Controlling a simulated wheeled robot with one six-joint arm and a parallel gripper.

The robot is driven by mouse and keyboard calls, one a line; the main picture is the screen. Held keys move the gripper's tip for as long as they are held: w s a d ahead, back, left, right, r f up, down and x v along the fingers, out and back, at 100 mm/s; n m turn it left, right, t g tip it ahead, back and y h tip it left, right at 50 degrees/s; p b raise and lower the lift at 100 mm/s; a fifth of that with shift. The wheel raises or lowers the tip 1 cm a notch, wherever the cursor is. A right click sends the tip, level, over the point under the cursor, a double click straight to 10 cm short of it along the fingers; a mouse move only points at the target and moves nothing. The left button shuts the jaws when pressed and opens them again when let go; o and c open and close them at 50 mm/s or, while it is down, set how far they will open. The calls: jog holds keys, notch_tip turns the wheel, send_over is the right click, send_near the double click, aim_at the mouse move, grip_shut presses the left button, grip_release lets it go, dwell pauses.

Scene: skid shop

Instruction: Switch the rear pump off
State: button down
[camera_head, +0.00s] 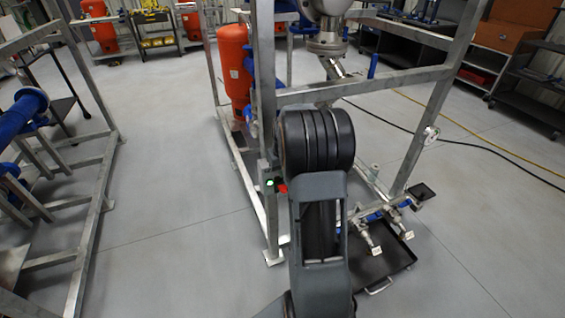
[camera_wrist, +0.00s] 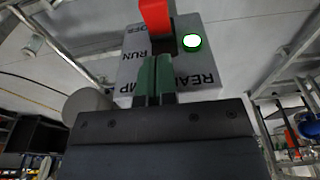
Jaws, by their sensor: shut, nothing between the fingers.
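The rear pump switch box (camera_wrist: 205,65) fills the middle of the wrist view, its lettering upside down: part of "REAR PUMP", "RUN" and "OFF". A red switch handle (camera_wrist: 157,14) stands out from it at the top; I cannot tell which word it points to. A green lamp (camera_wrist: 192,42) beside it is lit. My gripper (camera_wrist: 157,62) is shut and empty, its green fingertips at the base of the handle; I cannot tell whether they touch. In the head view the lit lamp (camera_head: 270,183) and red handle (camera_head: 282,188) show beside my arm, which hides the gripper.
A galvanised frame (camera_head: 270,110) surrounds the switch, with a red tank (camera_head: 234,65) behind. A black drip tray (camera_head: 385,268) and small valves (camera_head: 376,240) are at right. Another frame (camera_head: 95,215) with blue pipework stands at left. The floor between the frames is clear.

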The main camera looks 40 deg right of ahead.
jog(key=f, duration=0.2)
jog(key=s+f, duration=0.1)
jog(key=f, duration=0.1)
jog(key=shift+s+a, duration=0.15)
jog(key=shift+a, duration=0.05)
jog(key=shift+a, duration=0.1)
jog(key=shift+f+b, duration=0.1)
jog(key=shift+b, duration=0.2)
